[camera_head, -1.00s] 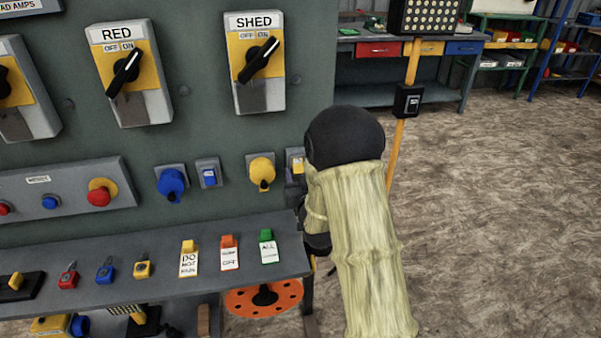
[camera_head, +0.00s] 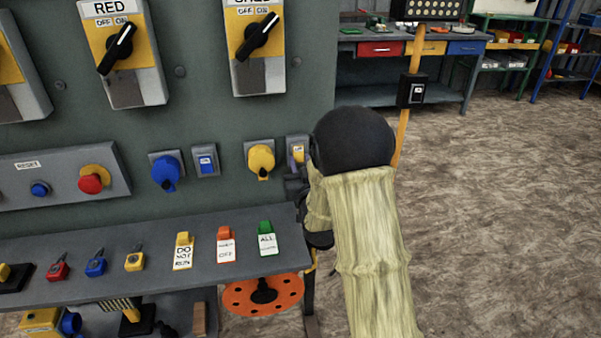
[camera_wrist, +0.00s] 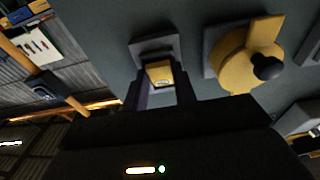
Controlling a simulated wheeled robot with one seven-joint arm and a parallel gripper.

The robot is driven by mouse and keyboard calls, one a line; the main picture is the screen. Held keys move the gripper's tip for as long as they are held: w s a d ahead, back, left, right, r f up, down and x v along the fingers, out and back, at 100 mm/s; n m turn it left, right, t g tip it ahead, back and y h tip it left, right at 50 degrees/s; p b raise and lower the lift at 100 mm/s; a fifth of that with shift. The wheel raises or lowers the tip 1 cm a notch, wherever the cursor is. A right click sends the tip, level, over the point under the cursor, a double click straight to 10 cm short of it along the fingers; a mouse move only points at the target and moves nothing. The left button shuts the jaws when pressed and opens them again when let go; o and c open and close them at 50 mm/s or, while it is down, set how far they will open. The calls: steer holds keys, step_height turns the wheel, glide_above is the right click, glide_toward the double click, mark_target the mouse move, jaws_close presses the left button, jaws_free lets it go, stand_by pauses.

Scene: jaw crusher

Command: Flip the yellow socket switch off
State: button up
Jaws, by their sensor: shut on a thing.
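The yellow socket switch (camera_head: 298,153) is a small yellow rocker in a grey housing near the right edge of the panel. It also shows in the wrist view (camera_wrist: 159,71), close in front of my gripper. My gripper (camera_wrist: 160,88) has a dark finger on each side of the yellow rocker and is shut on it. In the head view my gripper (camera_head: 294,178) is at the switch, partly hidden by my arm. The yellow socket (camera_head: 261,159), with a dark knob or plug end, is just left of the switch; it also shows in the wrist view (camera_wrist: 236,68).
A blue socket (camera_head: 165,172) and blue switch (camera_head: 206,162) are farther left. Below, a grey shelf (camera_head: 214,260) holds tags and padlocks. A yellow post (camera_head: 404,125) with a dark box stands right of the panel. Open floor lies to the right.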

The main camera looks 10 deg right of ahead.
steer(key=shift+w+f+t+b, duration=0.15)
steer(key=shift+t+b, duration=0.35)
steer(key=shift+b, duration=1.05)
steer(key=shift+f+t+b, duration=0.2)
steer(key=shift+t+b, duration=0.3)
steer(key=shift+b, duration=1)
steer(key=shift+r, duration=0.15)
steer(key=o, duration=1)
steer(key=shift+b, duration=0.3)
steer(key=shift+s+f+b, duration=0.35)
steer(key=shift+s+b, duration=0.1)
steer(key=shift+s, duration=0.15)
steer(key=b+v, duration=1.6)
steer(key=b, duration=0.1)
